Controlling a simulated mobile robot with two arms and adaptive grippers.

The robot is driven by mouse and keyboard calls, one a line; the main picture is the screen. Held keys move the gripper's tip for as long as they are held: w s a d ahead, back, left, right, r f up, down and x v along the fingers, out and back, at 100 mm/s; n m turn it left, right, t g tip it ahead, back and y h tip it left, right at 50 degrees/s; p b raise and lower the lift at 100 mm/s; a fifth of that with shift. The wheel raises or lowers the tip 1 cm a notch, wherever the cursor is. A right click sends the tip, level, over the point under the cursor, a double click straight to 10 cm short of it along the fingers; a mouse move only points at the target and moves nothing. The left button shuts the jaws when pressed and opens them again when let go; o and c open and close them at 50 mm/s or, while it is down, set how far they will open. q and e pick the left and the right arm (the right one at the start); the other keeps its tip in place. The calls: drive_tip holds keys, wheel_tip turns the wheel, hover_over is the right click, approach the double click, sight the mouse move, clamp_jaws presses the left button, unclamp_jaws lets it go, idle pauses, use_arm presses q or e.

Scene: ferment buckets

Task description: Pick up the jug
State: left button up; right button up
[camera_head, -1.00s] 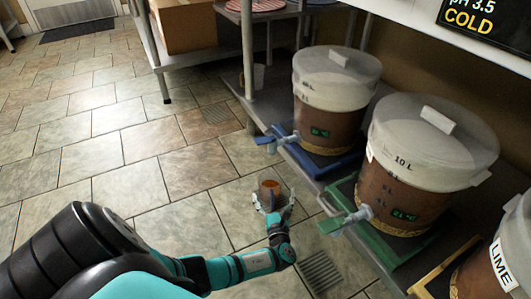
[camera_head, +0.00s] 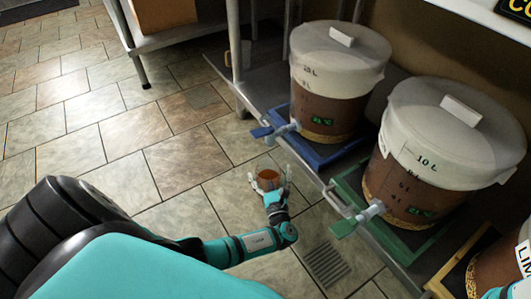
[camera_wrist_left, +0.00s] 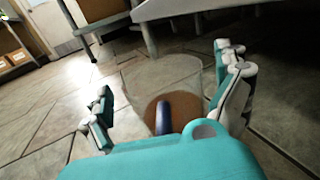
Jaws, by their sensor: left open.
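The jug (camera_head: 268,180) is a clear vessel with brown liquid in it. In the head view it is small, in front of the buckets, over the tiled floor. My left gripper (camera_head: 270,184) is open, with its fingers on either side of the jug. In the left wrist view the clear jug wall (camera_wrist_left: 160,75) and a dark upright handle (camera_wrist_left: 163,115) lie between the spread fingers of the left gripper (camera_wrist_left: 165,100). I cannot tell whether the fingers touch the jug or what is under it. My right gripper is not in view.
The tiled floor (camera_head: 120,185) to the left is clear.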

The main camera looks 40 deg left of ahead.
use_arm(q)
drive_tip(key=shift+d, duration=0.1)
drive_tip(key=c, duration=1.6)
drive_tip(key=shift+r, duration=0.1)
drive_tip(key=shift+c, duration=0.2)
drive_tip(key=shift+r, duration=0.15)
